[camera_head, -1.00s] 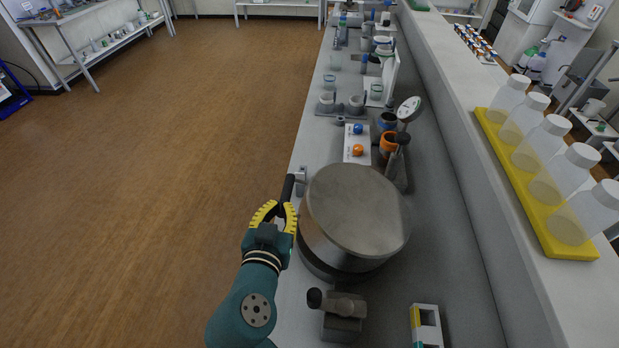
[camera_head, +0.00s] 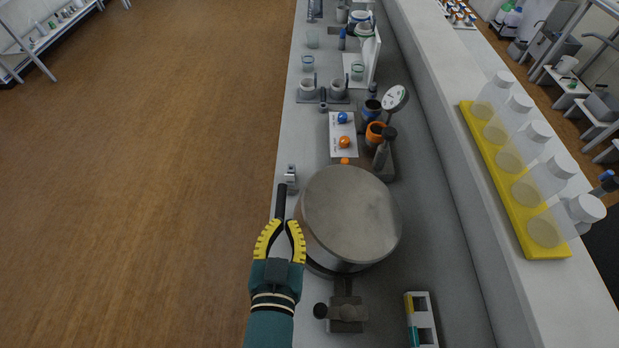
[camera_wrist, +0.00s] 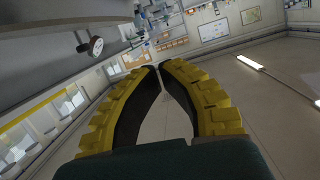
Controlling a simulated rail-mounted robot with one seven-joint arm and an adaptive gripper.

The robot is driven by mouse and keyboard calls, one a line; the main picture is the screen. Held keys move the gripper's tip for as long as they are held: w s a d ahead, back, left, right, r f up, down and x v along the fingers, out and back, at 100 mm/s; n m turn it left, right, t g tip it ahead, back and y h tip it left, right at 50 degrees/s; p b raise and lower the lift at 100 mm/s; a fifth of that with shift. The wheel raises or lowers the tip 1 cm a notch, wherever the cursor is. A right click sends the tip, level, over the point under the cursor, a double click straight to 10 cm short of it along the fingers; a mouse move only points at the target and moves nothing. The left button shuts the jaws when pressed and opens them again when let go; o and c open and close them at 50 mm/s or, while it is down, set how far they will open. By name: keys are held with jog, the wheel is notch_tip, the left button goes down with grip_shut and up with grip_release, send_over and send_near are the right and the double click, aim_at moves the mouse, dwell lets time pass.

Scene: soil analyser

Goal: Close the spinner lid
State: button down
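The spinner (camera_head: 335,258) is a round steel drum on the bench. Its flat grey lid (camera_head: 350,213) covers the top; I cannot tell whether it is fully seated. My gripper (camera_head: 281,222), with yellow ridged fingers, is at the drum's left side, over the bench edge. A black bar (camera_head: 281,203) runs from its fingertips towards the back, left of the lid.
A small metal bracket (camera_head: 291,176) sits behind the bar. Blue (camera_head: 371,110) and orange (camera_head: 376,132) cups and a dial gauge (camera_head: 395,98) stand behind the drum. A clamp-like device (camera_head: 346,312) is in front. Bottles in a yellow rack (camera_head: 513,190) stand on the right ledge. The left floor is free.

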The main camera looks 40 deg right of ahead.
jog(key=a, duration=0.1)
send_over(284, 208)
notch_tip(284, 208, down, 2)
notch_tip(284, 208, down, 4)
jog(key=shift+s+r+n+y, duration=0.1)
jog(key=shift+r+n+y, duration=0.2)
jog(key=shift+n, duration=0.1)
jog(key=shift+f, duration=0.45)
